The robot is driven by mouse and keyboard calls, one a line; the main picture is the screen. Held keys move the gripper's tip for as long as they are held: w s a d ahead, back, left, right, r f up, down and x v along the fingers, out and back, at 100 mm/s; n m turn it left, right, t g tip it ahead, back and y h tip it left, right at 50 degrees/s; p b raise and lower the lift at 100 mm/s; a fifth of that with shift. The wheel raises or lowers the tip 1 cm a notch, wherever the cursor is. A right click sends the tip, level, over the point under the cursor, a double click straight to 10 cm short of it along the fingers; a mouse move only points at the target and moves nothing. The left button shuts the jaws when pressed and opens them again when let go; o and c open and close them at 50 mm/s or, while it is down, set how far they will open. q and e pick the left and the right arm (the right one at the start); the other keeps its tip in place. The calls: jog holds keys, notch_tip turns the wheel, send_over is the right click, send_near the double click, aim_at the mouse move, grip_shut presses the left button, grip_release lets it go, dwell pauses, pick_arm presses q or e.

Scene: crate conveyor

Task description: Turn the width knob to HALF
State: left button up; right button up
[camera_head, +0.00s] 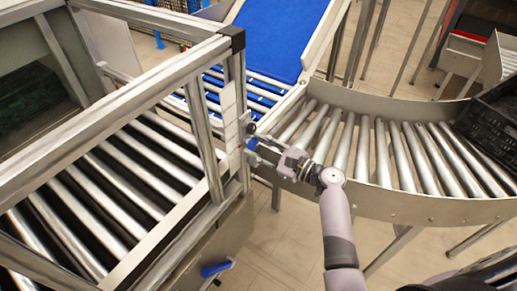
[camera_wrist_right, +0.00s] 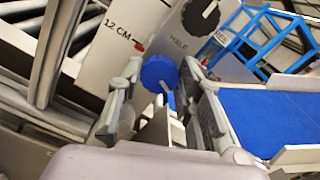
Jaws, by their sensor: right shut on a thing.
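A blue knob (camera_wrist_right: 160,73) with a pale pointer line sits on the light panel (camera_wrist_right: 120,40) in the right wrist view. Its pointer line is at the lower right of its face. The panel reads "12 CM" beside a small red mark, and a tilted word that looks like HALF is above the knob. My right gripper (camera_wrist_right: 160,105) has a finger on either side of the blue knob and is shut on it. In the head view the right gripper (camera_head: 264,145) is at the frame's post, and the knob (camera_head: 252,144) shows only small. My left gripper is not in view.
A black knob (camera_wrist_right: 200,18) is above the blue one on the same panel. A metal frame (camera_head: 235,90) stands left of my right arm. A curved roller conveyor (camera_head: 390,203) runs under and beyond the arm, with a black crate (camera_head: 495,115) at right. A blue belt (camera_head: 280,35) is behind.

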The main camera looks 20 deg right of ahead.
jog(key=n+b, duration=1)
jog(key=f+n+b, duration=0.1)
jog(key=n+b, duration=0.8)
jog(key=shift+n, duration=0.3)
jog(key=shift+r+n+b, duration=0.15)
jog(key=shift+n+b, duration=0.85)
jog(key=shift+n, duration=0.4)
jog(key=o, duration=1.2)
jog(key=shift+r, duration=0.1)
jog(key=shift+c, duration=0.2)
jog(key=shift+s, duration=0.1)
jog(key=v, duration=1.2)
